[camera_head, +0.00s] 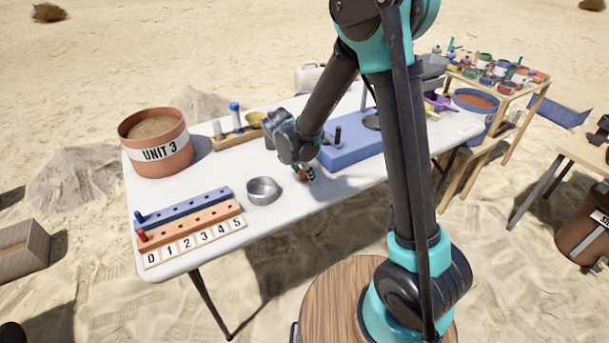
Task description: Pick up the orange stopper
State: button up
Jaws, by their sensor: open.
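My gripper (306,171) points down low over the white table (235,176), just right of a small metal bowl (263,190). A small orange-brown thing, which may be the orange stopper (302,176), shows at the fingertips. My gripper and wrist partly cover it, so its full shape is hidden. The fingers are small and dark in this view. They are open, and I cannot tell whether they touch the orange thing.
A blue block (352,150) with a black peg stands behind my gripper. Blue and orange peg strips (190,222) lie at the table's front left. A bucket marked UNIT 3 (157,143) stands at the left. A wooden rack (237,136) holds bottles. The front edge beside the bowl is clear.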

jog(key=c, duration=0.9)
jog(key=shift+r, duration=0.1)
